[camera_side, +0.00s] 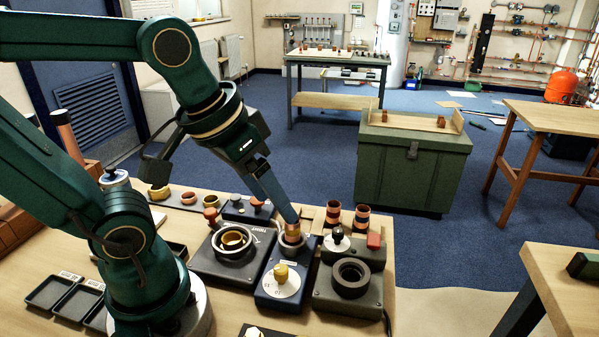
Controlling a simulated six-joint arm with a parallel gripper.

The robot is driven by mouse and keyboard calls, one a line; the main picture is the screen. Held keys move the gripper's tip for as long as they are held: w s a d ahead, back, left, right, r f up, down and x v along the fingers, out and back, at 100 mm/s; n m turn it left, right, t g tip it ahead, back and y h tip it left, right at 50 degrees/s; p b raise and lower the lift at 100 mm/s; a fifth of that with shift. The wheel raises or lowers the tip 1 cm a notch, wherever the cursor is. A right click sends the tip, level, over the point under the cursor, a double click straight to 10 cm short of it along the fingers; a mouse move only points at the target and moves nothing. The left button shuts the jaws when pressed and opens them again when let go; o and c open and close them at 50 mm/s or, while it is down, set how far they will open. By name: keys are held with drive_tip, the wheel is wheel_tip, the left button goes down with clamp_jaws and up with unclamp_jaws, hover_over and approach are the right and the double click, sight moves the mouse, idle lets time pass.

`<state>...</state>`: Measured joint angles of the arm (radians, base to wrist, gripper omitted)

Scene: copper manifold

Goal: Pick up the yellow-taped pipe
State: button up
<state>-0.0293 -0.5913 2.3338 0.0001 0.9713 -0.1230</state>
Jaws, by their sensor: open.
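My gripper (291,220) points down at the top of a short copper pipe (293,231). The pipe stands upright in a ring on the dark blue device with a white dial (281,282). The jaws are open; the fingers overlap the pipe's top in this view, and I cannot tell if they touch it. A yellowish band seems to show on this pipe, but it is too small to be sure it is the yellow-taped pipe. Two other short copper pipes stand behind on the right: one with a dark band (333,212), one with a blue band (362,217).
Black trays (48,291) lie at the front left. Small fittings line the bench's back edge.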

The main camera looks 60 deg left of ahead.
sight(293, 234)
drive_tip(key=w+a+f+n+g, duration=0.1)
drive_tip(key=w, duration=0.1)
drive_tip(key=w+a+f+n+g, duration=0.1)
drive_tip(key=w+a+f+g, duration=0.1)
drive_tip(key=w+a+f+n+g, duration=0.1)
drive_tip(key=w+f, duration=0.1)
drive_tip(key=shift+w+a+n+g, duration=0.25)
drive_tip(key=shift+n+g, duration=0.05)
drive_tip(key=shift+s+a+f, duration=0.1)
drive_tip(key=shift+a+f, duration=0.1)
drive_tip(key=shift+f, duration=2.95)
clamp_jaws()
